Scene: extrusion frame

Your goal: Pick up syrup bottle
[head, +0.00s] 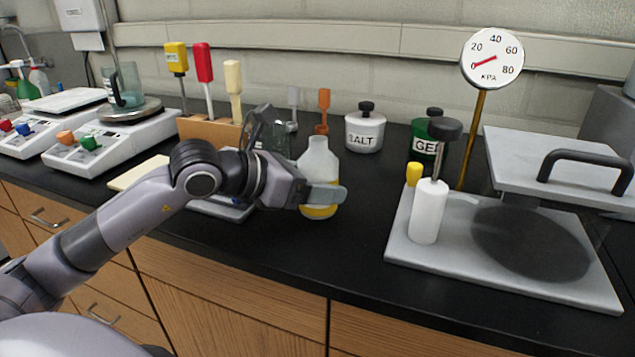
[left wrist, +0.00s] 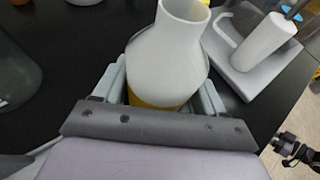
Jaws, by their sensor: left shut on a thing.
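The syrup bottle, a white bottle (head: 318,160) with a yellow lower part, is upright at the front middle of the black counter. My left gripper (head: 322,195) reaches it from the left and is shut around its lower body. In the left wrist view the bottle (left wrist: 168,55) stands between the two pale fingers (left wrist: 163,95), its open neck toward the top. I cannot tell whether its base touches the counter. Part of my right arm (left wrist: 293,148) shows at the right edge of the left wrist view; its jaws are not clear.
A grey base plate (head: 400,240) with a white cylinder (head: 429,212) and a dark-handled press stands to the right. A salt jar (head: 365,130), a green jar (head: 424,145) and a pressure gauge (head: 492,58) are behind. Scales (head: 110,140) stand at the left.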

